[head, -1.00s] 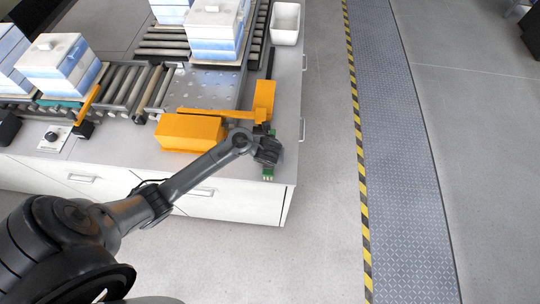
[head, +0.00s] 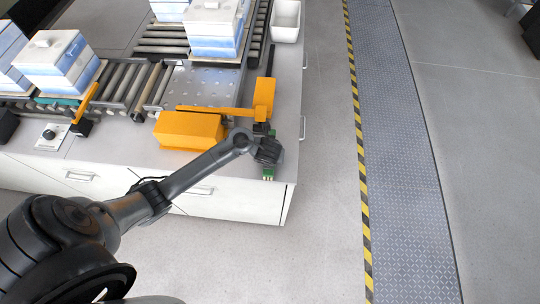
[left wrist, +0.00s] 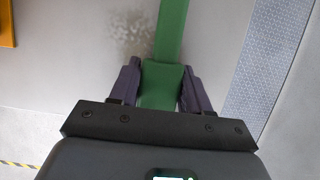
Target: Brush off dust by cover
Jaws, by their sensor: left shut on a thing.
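My left gripper (head: 267,155) is over the right front corner of the grey worktop. It is shut on a green brush (left wrist: 171,30), whose handle sits between the two fingers in the left wrist view. The brush's far end lies outside that view. In the head view only small green parts (head: 268,174) show around the gripper. A speckled grey-brown dust patch (left wrist: 130,38) lies on the pale worktop just left of the handle. An orange cover-like block (head: 188,130) stands on the worktop left of the gripper; I cannot tell if it is the cover. My right gripper is out of view.
An orange arm-like part (head: 263,97) stands behind the gripper. A roller conveyor (head: 125,85) carries white-and-blue stacks (head: 57,65). A white bin (head: 286,20) sits at the back right. Open floor (head: 325,200) lies right of the worktop (head: 110,150).

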